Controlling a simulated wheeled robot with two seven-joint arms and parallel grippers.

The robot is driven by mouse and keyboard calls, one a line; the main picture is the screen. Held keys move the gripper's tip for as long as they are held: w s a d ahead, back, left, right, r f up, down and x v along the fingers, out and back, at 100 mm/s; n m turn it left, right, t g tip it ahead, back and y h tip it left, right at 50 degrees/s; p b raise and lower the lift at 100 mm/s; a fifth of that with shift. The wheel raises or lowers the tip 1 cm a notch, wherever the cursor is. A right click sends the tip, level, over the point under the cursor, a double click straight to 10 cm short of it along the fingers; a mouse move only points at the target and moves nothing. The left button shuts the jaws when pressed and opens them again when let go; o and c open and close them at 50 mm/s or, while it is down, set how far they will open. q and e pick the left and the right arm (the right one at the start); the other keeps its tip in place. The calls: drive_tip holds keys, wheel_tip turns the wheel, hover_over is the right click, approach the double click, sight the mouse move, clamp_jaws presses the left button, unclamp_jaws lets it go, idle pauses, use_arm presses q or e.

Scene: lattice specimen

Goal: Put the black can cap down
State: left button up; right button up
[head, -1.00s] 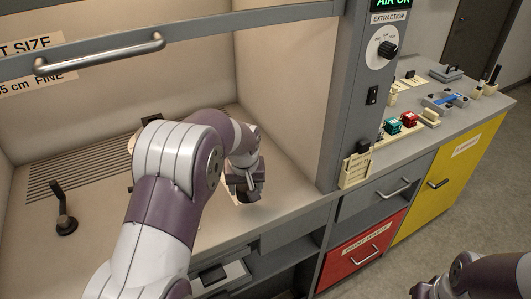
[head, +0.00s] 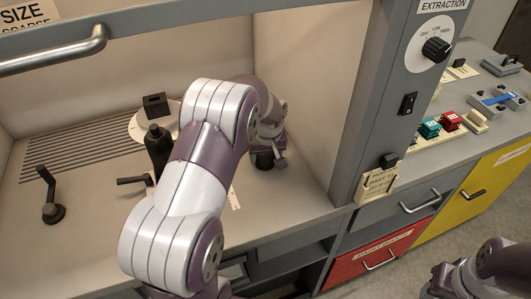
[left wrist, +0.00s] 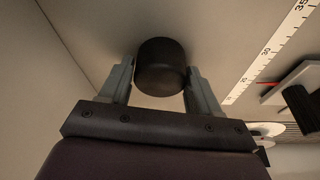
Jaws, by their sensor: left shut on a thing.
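The black can cap (left wrist: 161,65) is a short dark cylinder, seen between the two grey fingers of my left gripper (left wrist: 162,78) in the left wrist view. My left gripper is shut on it. In the head view my left gripper (head: 267,155) is low over the right part of the cabinet floor, with the dark cap (head: 263,161) at its lower end. I cannot tell whether the cap touches the floor. My right gripper is out of view.
A white round plate (head: 140,126) bearing a dark block (head: 155,104) is behind the can. A black lever (head: 48,195) stands at left. A ruler strip (left wrist: 268,55) lies near the cap. The cabinet's side wall (head: 300,90) bounds the right; floor between is clear.

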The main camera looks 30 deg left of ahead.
use_arm(q)
drive_tip(key=shift+s+r, duration=0.1)
drive_tip(key=shift+s, duration=0.1)
drive_tip(key=o, duration=1.1)
drive_tip(key=shift+w+f, duration=0.15)
drive_tip(key=shift+f, duration=0.05)
drive_tip(key=shift+r, duration=0.1)
drive_tip(key=shift+r, duration=0.4)
drive_tip(key=s+v, duration=0.1)
drive_tip(key=v, duration=1)
drive_tip(key=s+d+f+m+h, duration=0.1)
drive_tip(key=s+d+f+m, duration=0.2)
drive_tip(key=s, duration=0.5)
drive_tip(key=s+d+f+m+h, duration=0.1)
drive_tip(key=s+d+f+m, duration=0.3)
drive_tip(key=s+d, duration=0.3)
drive_tip(key=shift+s+m+g, duration=0.4)
drive_tip(key=shift+s+m, duration=0.1)
drive_tip(key=shift+s, duration=0.45)
